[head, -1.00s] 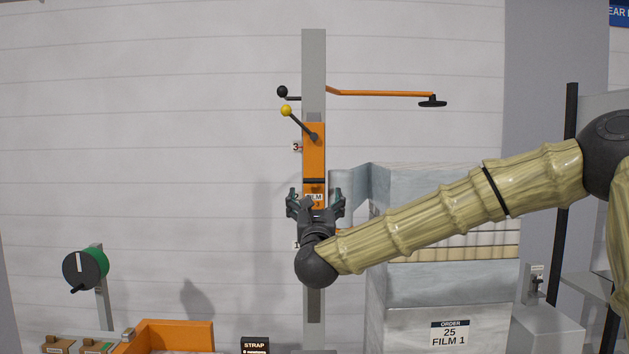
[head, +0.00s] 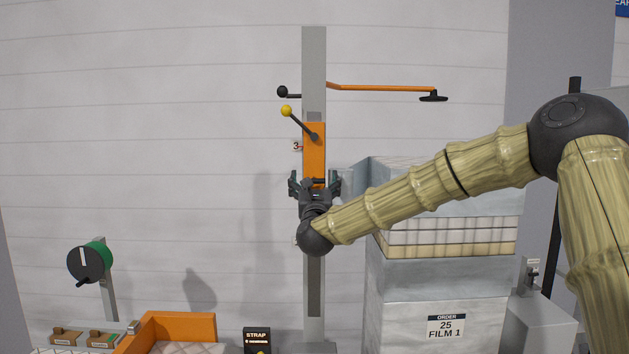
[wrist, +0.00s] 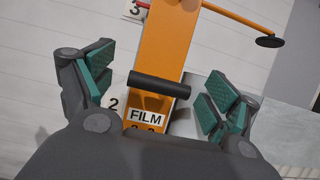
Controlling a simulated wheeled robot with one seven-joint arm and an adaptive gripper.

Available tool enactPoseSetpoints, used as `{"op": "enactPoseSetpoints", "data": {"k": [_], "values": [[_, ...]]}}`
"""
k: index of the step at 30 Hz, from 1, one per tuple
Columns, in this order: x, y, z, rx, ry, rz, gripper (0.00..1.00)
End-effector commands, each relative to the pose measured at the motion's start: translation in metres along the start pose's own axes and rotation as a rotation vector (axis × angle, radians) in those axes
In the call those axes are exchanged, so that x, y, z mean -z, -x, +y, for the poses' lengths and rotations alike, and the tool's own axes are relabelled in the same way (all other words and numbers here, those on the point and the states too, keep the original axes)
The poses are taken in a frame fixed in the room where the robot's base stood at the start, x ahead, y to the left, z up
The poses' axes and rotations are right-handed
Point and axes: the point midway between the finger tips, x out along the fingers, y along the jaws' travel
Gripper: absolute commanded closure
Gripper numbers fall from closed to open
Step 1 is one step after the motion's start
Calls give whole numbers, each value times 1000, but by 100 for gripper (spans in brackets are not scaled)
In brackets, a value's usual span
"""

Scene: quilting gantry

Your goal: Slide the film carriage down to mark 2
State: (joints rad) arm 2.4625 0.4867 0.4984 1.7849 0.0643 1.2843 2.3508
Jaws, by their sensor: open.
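The orange film carriage (head: 314,150) sits on the upright grey mast (head: 314,75). Its body lies beside mark 3 (head: 297,146) and reaches down near mark 2 (wrist: 113,104). A lever with a yellow knob (head: 286,110) tilts up-left from it. A black handle bar (wrist: 160,87) crosses its lower part, above a FILM label (wrist: 146,116). My gripper (head: 315,183) is open in front of the carriage's lower end. In the wrist view its green-padded fingers stand either side of the bar, apart from it. My gripper hides the carriage's lower end in the head view.
A wrapped stack (head: 440,275) with an order label stands right of the mast. An orange arm with a black pad (head: 433,96) reaches right above it. A green-and-black reel (head: 90,262) and an orange tray (head: 180,325) are at lower left. The wall left of the mast is clear.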

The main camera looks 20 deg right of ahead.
Motion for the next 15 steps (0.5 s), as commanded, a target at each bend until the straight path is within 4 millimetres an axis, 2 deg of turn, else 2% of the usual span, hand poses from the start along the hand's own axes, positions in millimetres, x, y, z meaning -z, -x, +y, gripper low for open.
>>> {"op": "enactPoseSetpoints", "data": {"k": [2, 13, 15], "values": [[0, 0, 0, 0, 0, 0, 12], [0, 0, 0, 1, 0, 0, 77], [0, 0, 0, 1, 0, 0, 79]]}}
